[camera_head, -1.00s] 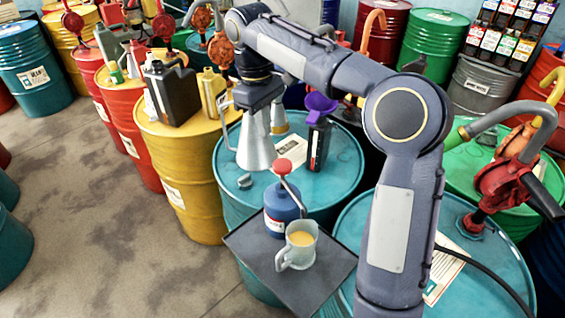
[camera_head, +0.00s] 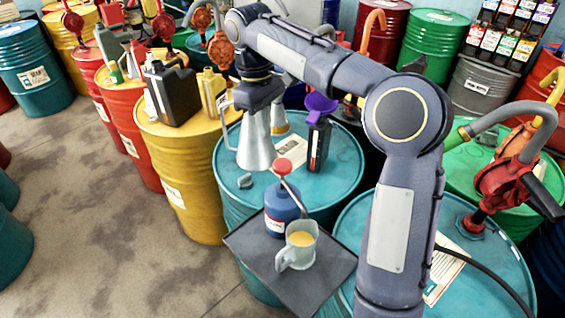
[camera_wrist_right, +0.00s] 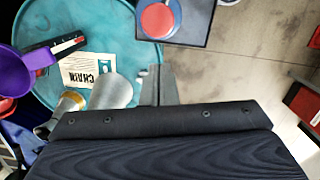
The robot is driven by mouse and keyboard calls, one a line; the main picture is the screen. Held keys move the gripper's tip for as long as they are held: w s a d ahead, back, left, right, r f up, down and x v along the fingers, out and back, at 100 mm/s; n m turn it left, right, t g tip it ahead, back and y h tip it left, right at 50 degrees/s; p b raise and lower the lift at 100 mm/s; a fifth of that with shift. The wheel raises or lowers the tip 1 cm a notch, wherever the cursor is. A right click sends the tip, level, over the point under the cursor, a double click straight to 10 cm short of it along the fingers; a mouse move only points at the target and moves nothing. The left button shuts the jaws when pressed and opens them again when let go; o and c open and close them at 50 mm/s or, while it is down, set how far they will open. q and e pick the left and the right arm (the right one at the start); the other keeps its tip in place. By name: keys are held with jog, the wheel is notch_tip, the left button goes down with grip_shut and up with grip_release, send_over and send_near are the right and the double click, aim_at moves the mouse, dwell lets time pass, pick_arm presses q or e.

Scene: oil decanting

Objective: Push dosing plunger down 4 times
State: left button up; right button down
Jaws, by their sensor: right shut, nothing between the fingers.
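A blue dosing bottle (camera_head: 281,208) stands upright on a dark grey tray. Its red plunger knob (camera_head: 283,165) sits above the bottle's neck. A clear measuring jug (camera_head: 301,243) with yellowish oil in it stands in front of the bottle. My right gripper (camera_head: 255,115) is behind and above the bottle, apart from the knob. In the right wrist view its fingers (camera_wrist_right: 153,80) are together and empty, and the red knob (camera_wrist_right: 158,19) shows beyond them near the top edge. My left gripper is in neither view.
The tray (camera_head: 325,281) juts out at the front of a teal drum (camera_head: 228,190). A silver cone-shaped vessel (camera_wrist_right: 112,92) stands close beside my right fingers in the wrist view. A dark bottle with a purple funnel (camera_head: 320,104) stands behind on the same drum. More drums crowd around.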

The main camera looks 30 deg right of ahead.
aim_at(280, 162)
jog(key=s, duration=0.1)
jog(key=s+d+r, duration=0.1)
jog(key=shift+s+d, duration=0.3)
jog(key=shift+s, duration=0.05)
jog(key=shift+s+d+f, duration=0.1)
jog(key=shift+s+f, duration=0.05)
jog(key=shift+f, duration=1.55)
jog(key=shift+s+d+f, duration=0.1)
jog(key=shift+s+f, duration=0.05)
jog(key=shift+f, duration=1.55)
jog(key=shift+f, duration=0.1)
